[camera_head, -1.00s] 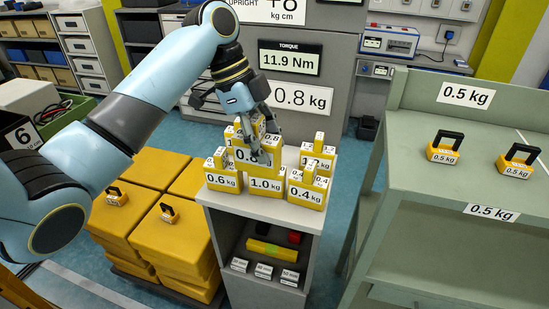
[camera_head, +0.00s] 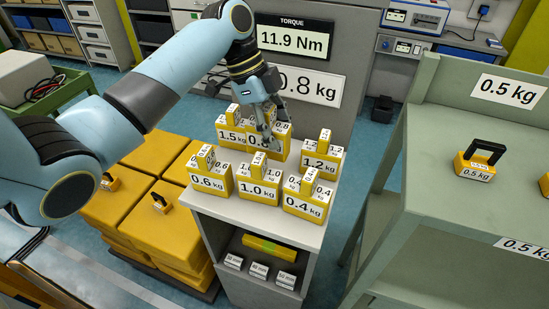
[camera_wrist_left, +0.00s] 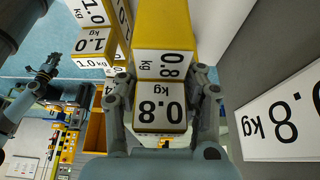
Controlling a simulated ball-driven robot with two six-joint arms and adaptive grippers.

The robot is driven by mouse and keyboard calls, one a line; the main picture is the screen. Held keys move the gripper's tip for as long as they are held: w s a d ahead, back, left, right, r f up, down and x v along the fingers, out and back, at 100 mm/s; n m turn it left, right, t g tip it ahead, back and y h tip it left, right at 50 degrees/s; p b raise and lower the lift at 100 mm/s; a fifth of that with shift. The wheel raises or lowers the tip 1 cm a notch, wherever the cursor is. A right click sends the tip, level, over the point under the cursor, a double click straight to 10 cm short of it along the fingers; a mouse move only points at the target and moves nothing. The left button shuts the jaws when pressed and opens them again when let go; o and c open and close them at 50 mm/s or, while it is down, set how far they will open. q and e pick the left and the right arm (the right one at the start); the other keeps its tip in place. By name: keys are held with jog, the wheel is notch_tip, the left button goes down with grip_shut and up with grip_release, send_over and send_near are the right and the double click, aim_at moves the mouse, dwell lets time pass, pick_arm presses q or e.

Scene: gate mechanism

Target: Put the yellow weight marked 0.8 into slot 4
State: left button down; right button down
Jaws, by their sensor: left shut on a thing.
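The yellow weight marked 0.8 (camera_head: 284,143) is in the back row on top of the grey stand, partly hidden by my left gripper (camera_head: 269,137). In the left wrist view the weight (camera_wrist_left: 165,35) has a narrow upper block with a 0.8 label, and my left gripper (camera_wrist_left: 163,95) has one finger on each side of that block, shut on it. I cannot tell whether the weight's base touches the stand. Slot 4 is not seen. My right gripper is not in view.
Weights marked 1.5 (camera_head: 231,134), 1.2 (camera_head: 320,163), 0.6 (camera_head: 208,183), 1.0 (camera_head: 259,190) and 0.4 (camera_head: 303,208) stand close around it on the stand (camera_head: 305,233). A green-grey shelf (camera_head: 440,225) with black-handled 0.5 kg weights (camera_head: 476,171) is at right. Yellow stacked blocks (camera_head: 120,215) are at left.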

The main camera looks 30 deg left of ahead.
aim_at(275, 155)
pick_arm(q)
notch_tip(275, 155, down, 2)
jog(key=shift+s, duration=0.1)
jog(key=shift+f, duration=2.15)
jog(key=shift+f, duration=0.15)
jog(key=c, duration=1.1)
grip_release()
